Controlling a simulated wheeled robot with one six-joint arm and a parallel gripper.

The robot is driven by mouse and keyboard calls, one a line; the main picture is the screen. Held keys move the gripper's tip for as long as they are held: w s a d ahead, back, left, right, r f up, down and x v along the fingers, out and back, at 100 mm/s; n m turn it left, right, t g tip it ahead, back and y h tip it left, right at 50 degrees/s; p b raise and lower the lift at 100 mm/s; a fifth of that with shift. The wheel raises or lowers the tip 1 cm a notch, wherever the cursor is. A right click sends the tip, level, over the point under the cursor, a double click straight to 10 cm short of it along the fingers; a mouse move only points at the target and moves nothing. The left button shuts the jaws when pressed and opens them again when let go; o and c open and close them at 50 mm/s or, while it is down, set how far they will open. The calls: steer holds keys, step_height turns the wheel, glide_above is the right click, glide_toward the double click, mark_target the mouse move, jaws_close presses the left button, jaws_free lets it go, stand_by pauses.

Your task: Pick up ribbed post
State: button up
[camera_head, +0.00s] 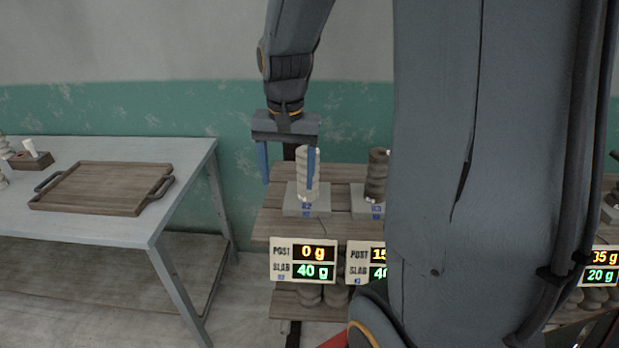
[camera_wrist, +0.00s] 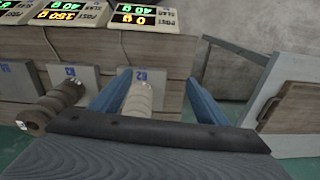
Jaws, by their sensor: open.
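A pale ribbed post (camera_head: 301,176) stands upright on a grey slab (camera_head: 294,209) marked 02 on the wooden rack; it also shows in the wrist view (camera_wrist: 138,98). A darker ribbed post (camera_head: 376,176) stands on the slab to its right; it also shows in the wrist view (camera_wrist: 66,93). My gripper (camera_head: 287,183) is open and points down over the pale post. In the wrist view, the pale post shows between the fingers (camera_wrist: 158,80), closer to the left finger. In the head view, the right finger crosses in front of it. I cannot tell whether they touch.
Signs on the rack front read POST 0 g, SLAB 40 g (camera_head: 304,261) beneath the pale post. At left a grey table (camera_head: 190,150) holds a wooden tray (camera_head: 102,187) and a small wooden box (camera_head: 32,161). My arm hides much of the rack's right part.

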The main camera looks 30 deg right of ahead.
steer(key=w+d+m, duration=0.1)
steer(key=d+m, duration=0.1)
steer(key=w+d+r+m+b, duration=0.1)
steer(key=w+d+m, duration=0.1)
steer(key=d, duration=0.1)
steer(key=w+d+r+m+b, duration=0.1)
steer(key=w+d+m, duration=0.1)
steer(key=d, duration=0.1)
steer(key=shift+w+d+r+m+g, duration=0.15)
steer(key=shift+w+d+m+g, duration=0.05)
steer(key=shift+w+m+g, duration=0.1)
steer(key=shift+d, duration=0.15)
steer(key=p, duration=0.2)
glide_above(304, 195)
steer(key=w+d, duration=0.2)
step_height(304, 195, down, 8)
steer(key=shift+s+d+r, duration=0.1)
steer(key=shift+d+r, duration=0.05)
steer(key=shift+r, duration=0.1)
steer(key=c, duration=1.6)
